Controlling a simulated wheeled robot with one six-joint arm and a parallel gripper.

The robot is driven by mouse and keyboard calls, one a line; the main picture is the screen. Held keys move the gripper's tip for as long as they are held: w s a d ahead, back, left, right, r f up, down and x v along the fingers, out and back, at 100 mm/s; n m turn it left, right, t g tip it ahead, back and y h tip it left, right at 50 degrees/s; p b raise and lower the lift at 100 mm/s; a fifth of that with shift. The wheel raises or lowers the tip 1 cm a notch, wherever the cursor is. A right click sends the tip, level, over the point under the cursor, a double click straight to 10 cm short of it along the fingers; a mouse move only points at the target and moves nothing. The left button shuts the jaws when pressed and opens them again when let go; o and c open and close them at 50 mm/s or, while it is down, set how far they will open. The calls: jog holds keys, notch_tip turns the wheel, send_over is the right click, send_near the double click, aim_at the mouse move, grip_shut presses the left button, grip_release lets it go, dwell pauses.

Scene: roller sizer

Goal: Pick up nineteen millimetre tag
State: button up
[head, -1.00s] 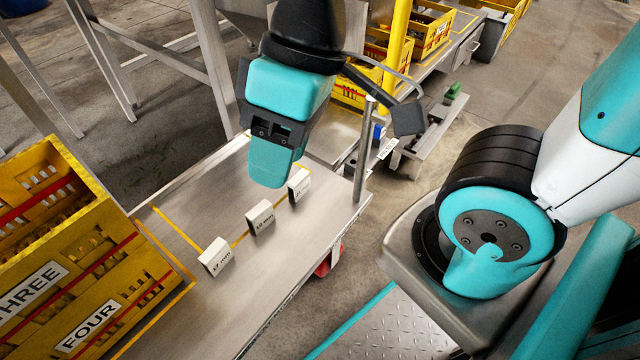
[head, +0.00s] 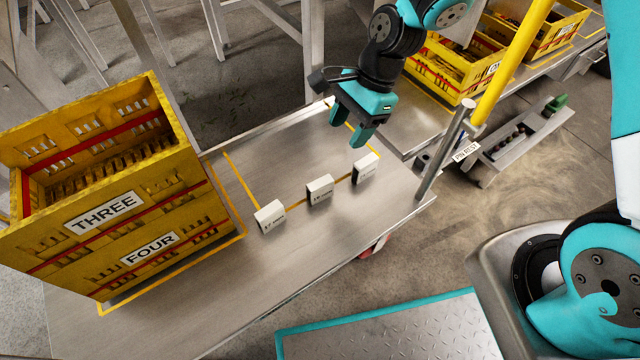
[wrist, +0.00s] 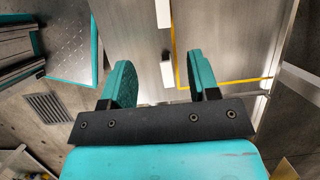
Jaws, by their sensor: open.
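Three small white tags stand in a row on the metal table (head: 200,310): a left tag (head: 270,216), a middle tag (head: 320,189) and a right tag (head: 366,168). My gripper (head: 352,126) is open and empty, above the table's far right part, beyond the right tag. In the wrist view, two white tags (wrist: 163,14) (wrist: 167,74) lie ahead of and between the fingers of my gripper (wrist: 158,62).
Stacked yellow crates labelled THREE (head: 104,212) and FOUR (head: 150,247) stand at the table's left. An upright metal post (head: 443,155) rises at its right corner, with a PIN REST sign (head: 466,151) beside it. More yellow crates (head: 450,80) stand behind. The table's front is clear.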

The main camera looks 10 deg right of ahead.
aim_at(322, 182)
jog(key=shift+m, duration=0.3)
jog(key=b+x, duration=0.3)
jog(key=x, duration=0.3)
jog(key=b+x, duration=0.3)
jog(key=x, duration=0.3)
jog(key=shift+w+d+f, duration=0.1)
jog(key=shift+w+f, duration=0.05)
jog(key=shift+f, duration=0.25)
jog(key=b+x, duration=0.4)
jog(key=x, duration=0.2)
jog(key=shift+r, duration=0.1)
jog(key=shift+r, duration=0.1)
jog(key=c, duration=1)
